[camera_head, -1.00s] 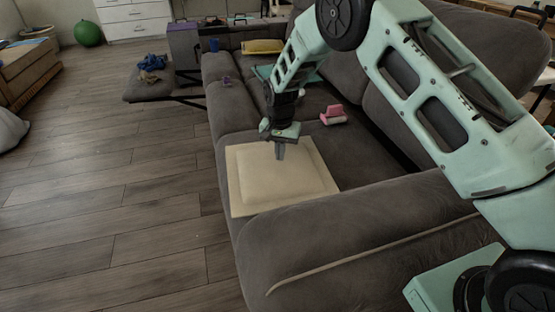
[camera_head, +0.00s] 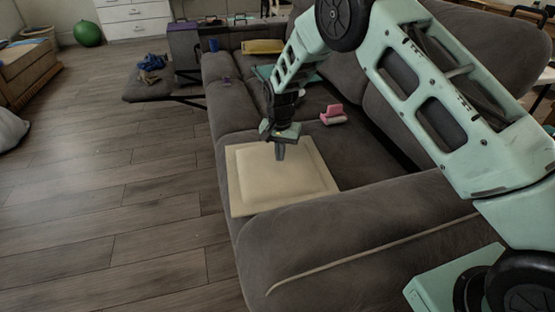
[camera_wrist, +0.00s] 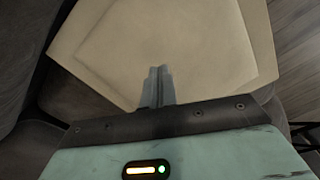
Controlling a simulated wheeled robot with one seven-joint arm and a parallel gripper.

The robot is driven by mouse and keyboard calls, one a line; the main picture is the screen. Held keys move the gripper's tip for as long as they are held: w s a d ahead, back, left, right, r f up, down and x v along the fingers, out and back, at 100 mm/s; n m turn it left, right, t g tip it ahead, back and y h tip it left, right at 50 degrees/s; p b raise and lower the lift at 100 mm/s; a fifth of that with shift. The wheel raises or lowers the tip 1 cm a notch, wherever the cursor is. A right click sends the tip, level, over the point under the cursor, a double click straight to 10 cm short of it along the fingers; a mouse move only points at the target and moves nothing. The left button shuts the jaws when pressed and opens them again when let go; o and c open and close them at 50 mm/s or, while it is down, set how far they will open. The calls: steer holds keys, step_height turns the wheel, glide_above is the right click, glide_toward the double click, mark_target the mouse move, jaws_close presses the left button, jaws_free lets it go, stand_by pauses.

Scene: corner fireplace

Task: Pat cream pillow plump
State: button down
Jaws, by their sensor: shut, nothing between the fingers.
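The cream pillow (camera_head: 270,188) lies flat on the near seat of the grey sofa, with a raised middle and a flat border. It fills the upper part of the wrist view (camera_wrist: 190,50). My gripper (camera_head: 280,157) is shut and empty, pointing down over the far part of the pillow. In the wrist view its two fingers (camera_wrist: 158,75) are together in front of the cream cloth. I cannot tell whether the fingertips touch the pillow or hover just above it.
The grey sofa's armrest (camera_head: 340,235) stands close on the near side, with the backrest to the right. A pink object (camera_head: 333,115) sits on the seat beyond the pillow. A yellow pillow (camera_head: 262,46) lies farther back. The wood floor (camera_head: 110,200) at left is clear.

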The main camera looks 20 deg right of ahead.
steer(key=shift+f+b, duration=0.55)
steer(key=shift+f, duration=0.75)
steer(key=shift+w+d+r+p, duration=0.1)
steer(key=shift+w+r+p, duration=0.3)
steer(key=shift+w+r, duration=0.45)
steer(key=shift+w+d+r+p, duration=0.1)
steer(key=shift+w+r+p, duration=0.3)
steer(key=shift+w+r, duration=0.4)
steer(key=shift+w+f, duration=0.15)
steer(key=shift+f, duration=0.05)
steer(key=shift+f+b, duration=0.6)
steer(key=shift+f, duration=0.75)
steer(key=shift+w+d+r+p, duration=0.1)
steer(key=shift+w+r+p, duration=0.1)
steer(key=shift+w+r, duration=0.6)
steer(key=shift+w+r+p, duration=0.15)
steer(key=shift+w+r, duration=0.4)
steer(key=shift+w, duration=0.45)
